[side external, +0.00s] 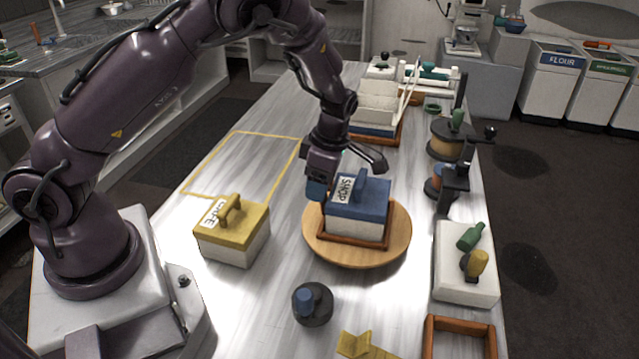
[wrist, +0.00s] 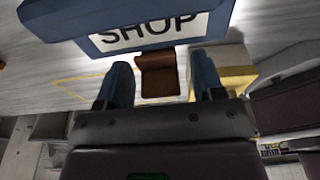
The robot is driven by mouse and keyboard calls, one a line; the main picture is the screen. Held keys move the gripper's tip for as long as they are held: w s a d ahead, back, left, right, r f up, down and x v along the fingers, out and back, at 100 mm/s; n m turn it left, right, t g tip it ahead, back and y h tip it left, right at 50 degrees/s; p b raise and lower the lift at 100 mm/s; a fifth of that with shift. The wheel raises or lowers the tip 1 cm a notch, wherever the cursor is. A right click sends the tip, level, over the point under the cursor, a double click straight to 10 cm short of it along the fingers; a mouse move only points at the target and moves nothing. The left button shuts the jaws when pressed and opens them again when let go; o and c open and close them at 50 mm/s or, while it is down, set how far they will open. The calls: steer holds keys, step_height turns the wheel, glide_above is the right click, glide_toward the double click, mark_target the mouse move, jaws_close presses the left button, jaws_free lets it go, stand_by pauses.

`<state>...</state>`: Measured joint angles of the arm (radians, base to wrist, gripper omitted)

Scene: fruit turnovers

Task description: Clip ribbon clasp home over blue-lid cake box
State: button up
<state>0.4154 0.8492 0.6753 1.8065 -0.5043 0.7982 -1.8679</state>
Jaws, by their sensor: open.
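The blue-lid cake box (side external: 357,211) has a white body, a blue handle and a SHOP label. It sits in a brown frame on a round wooden board (side external: 403,243). My gripper (side external: 318,188) is beside its left edge, close to the label. In the wrist view the SHOP lid (wrist: 75,22) fills the top. My gripper's blue fingers (wrist: 161,88) stand apart there, with a brown tab (wrist: 160,62) showing in the gap below the lid. The tab may be the ribbon clasp; I cannot tell whether either finger touches it. The side view hides it.
A yellow-lid CAFE box (side external: 232,243) stands left of the board. A dark round object with a blue knob (side external: 312,304) is in front. Spools on stands (side external: 447,140) and a white block with bottles (side external: 465,285) line the right edge. A yellow-outlined area (side external: 245,165) behind is clear.

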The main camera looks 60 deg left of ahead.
step_height(320, 180, up, 12)
steer(key=w+d, duration=0.1)
steer(key=shift+w+d+f, duration=0.15)
steer(key=shift+w+d, duration=0.05)
